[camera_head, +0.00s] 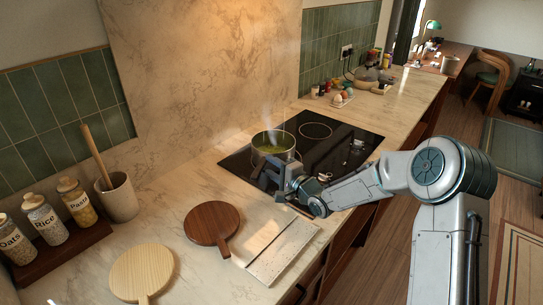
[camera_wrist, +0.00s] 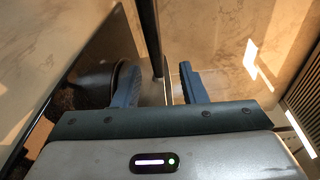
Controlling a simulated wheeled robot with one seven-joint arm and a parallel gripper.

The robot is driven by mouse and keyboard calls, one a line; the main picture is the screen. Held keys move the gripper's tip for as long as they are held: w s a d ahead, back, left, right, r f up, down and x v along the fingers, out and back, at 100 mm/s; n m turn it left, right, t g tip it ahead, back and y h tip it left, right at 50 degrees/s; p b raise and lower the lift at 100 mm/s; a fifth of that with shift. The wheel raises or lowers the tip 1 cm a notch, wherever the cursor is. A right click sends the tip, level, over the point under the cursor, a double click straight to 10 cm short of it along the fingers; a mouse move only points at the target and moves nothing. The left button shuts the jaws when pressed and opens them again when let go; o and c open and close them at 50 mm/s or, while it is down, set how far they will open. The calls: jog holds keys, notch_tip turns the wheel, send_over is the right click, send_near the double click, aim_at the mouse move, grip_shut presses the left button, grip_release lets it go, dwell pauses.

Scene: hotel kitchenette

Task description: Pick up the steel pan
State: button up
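The steel pan (camera_head: 273,150) stands on the black cooktop, with green contents and steam rising from it. My gripper (camera_head: 276,176) is at the pan's near side and hides part of it, including where a handle might be. In the wrist view my gripper (camera_wrist: 160,70) has its two blue fingers apart. A dark bar (camera_wrist: 150,35) runs between the fingers with gaps on both sides; I cannot tell for sure that it is the pan's handle. A dark rounded shape, likely the pan (camera_wrist: 95,82), shows beside the left finger.
The cooktop (camera_head: 340,150) sits in a marble counter. A dark round board (camera_head: 212,223), a pale round board (camera_head: 142,272) and a rectangular marble board (camera_head: 276,252) lie nearer. Jars (camera_head: 43,218) and a utensil crock (camera_head: 118,198) stand at left. Eggs (camera_head: 338,98) lie beyond the cooktop.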

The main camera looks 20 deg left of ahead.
aim_at(263, 158)
jog(key=x, duration=0.1)
jog(key=p+x, duration=0.1)
jog(key=x, duration=0.3)
jog(key=shift+w+d+f+p, duration=0.1)
jog(key=shift+w+d+p, duration=0.2)
jog(key=shift+w+p, duration=0.1)
jog(key=shift+w+a+f, duration=0.15)
jog(key=shift+w+a, duration=0.2)
jog(key=shift+a, duration=0.2)
grip_shut()
dwell(0.6)
